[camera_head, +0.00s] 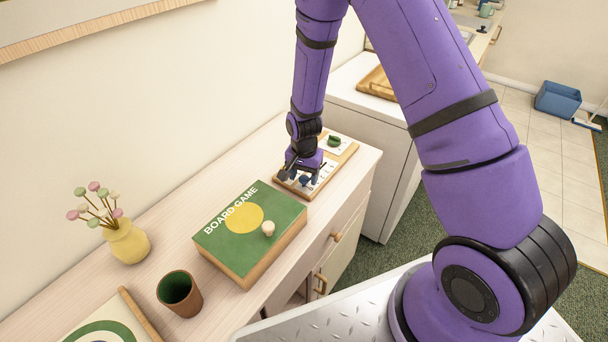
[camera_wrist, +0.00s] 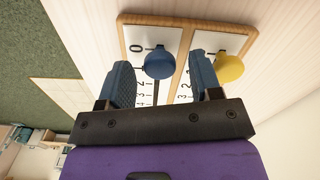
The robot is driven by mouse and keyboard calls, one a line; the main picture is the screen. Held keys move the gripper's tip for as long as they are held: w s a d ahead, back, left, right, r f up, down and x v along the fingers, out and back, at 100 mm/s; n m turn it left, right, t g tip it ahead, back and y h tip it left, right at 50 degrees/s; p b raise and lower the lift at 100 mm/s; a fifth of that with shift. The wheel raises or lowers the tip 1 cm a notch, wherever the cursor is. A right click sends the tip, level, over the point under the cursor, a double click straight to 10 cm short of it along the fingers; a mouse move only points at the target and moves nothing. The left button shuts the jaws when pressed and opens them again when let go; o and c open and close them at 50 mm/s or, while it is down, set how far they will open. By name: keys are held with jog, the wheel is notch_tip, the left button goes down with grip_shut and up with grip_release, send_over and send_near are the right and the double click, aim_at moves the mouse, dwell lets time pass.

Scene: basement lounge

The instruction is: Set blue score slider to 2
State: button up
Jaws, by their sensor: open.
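The blue score slider (camera_wrist: 159,66) has a round knob near the 0 end of its numbered scale; parallax hides its exact mark. A dark slot runs from it past the 1 and higher marks. My gripper (camera_wrist: 160,58) is open, one finger on each side of the blue knob with a gap visible on both sides. In the head view my gripper (camera_head: 302,176) is low over the near end of the wooden-framed scoreboard (camera_head: 345,158), with the blue knob (camera_head: 304,181) below it. A yellow slider (camera_wrist: 229,68) sits outside the right finger in the wrist view.
A green board game box (camera_head: 222,236) with a pale pawn (camera_head: 268,229) lies close to the board's near end. A yellow vase (camera_head: 127,243) and brown cup (camera_head: 180,294) stand further left on the cabinet.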

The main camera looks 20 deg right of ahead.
grip_shut()
jog(key=w+d, duration=0.1)
jog(key=d, duration=0.1)
jog(key=w+d, duration=0.2)
jog(key=d, duration=0.1)
jog(key=shift+w, duration=0.2)
grip_release()
notch_tip(320, 180, up, 11)
dwell(0.6)
jog(key=shift+f, duration=0.1)
